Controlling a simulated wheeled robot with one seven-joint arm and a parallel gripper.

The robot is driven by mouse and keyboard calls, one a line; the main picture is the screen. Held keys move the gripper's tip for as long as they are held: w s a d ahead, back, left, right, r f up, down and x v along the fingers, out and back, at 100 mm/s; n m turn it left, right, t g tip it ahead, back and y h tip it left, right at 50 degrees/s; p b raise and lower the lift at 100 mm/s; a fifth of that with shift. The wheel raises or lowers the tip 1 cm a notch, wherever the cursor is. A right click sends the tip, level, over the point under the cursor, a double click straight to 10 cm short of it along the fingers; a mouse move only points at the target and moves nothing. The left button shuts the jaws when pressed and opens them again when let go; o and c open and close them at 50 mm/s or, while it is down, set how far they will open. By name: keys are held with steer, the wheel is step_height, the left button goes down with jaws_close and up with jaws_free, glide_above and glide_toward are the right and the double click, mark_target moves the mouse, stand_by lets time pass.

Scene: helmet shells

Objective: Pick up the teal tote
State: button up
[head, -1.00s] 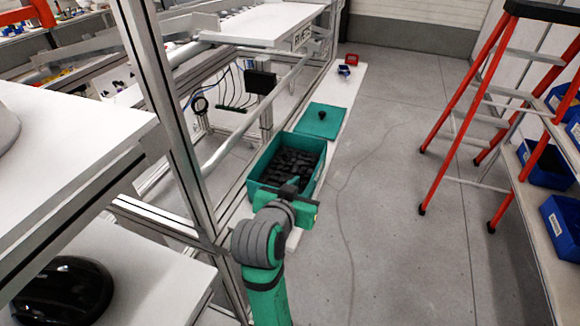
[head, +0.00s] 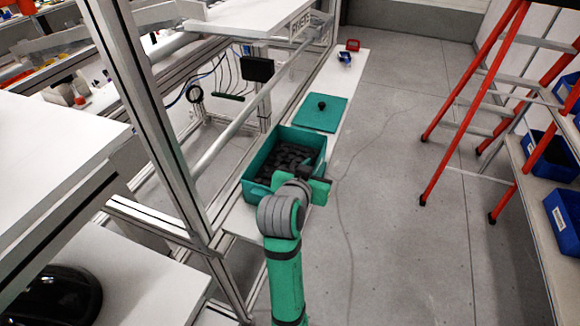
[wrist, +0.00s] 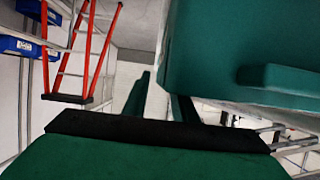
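The teal tote (head: 256,168) stands open on a narrow white bench in the head view, with many dark pieces inside. Its near right corner is partly hidden by my arm. In the wrist view the tote's wall (wrist: 240,40) fills the upper right, with a protruding lip or handle. My gripper (head: 308,172) is at the tote's near right side in the head view. In the wrist view its two fingers (wrist: 157,98) are apart with a gap between them, and nothing shows held. Whether a finger touches the tote cannot be told.
A teal lid (head: 321,114) with a black knob lies beyond the tote. A metal frame stands left. A red ladder (head: 470,110) and blue bins stand right.

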steer(key=shift+w, duration=0.3)
steer(key=shift+s+d, duration=0.1)
steer(key=shift+s, duration=0.3)
jaws_close()
steer(key=shift+w, duration=0.1)
stand_by(0.6)
